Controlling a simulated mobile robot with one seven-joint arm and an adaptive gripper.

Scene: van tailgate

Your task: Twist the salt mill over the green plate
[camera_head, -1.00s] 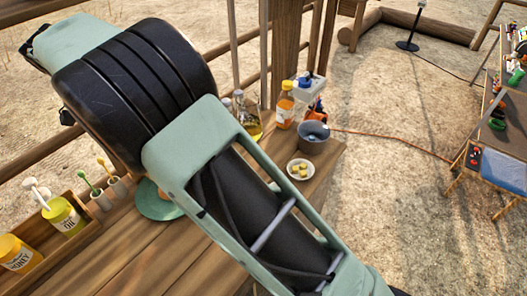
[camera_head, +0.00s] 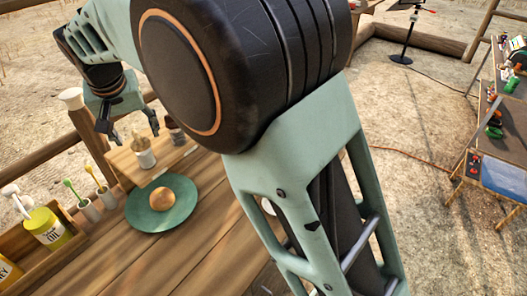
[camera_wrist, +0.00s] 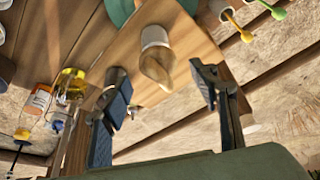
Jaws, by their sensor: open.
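The salt mill (camera_head: 143,152), with a pale body and a wooden top, stands on a wooden board (camera_head: 128,166) at the back of the table. It also shows in the wrist view (camera_wrist: 156,50), its wooden top toward my gripper. My gripper (camera_head: 134,137) is open and empty just above the mill. In the wrist view its two fingers (camera_wrist: 164,82) are spread, one on each side of the mill's top, with no visible grip. The green plate (camera_head: 180,213) lies in front of the board with a round brown item (camera_head: 162,199) on it.
A darker mill (camera_wrist: 115,77) stands beside the salt mill, close to one finger. Cups with spoons (camera_head: 88,209) and a crate (camera_head: 68,255) with yellow containers are at the left. An orange bottle (camera_wrist: 40,100) and an oil bottle (camera_wrist: 71,84) stand farther off. A wooden railing runs behind.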

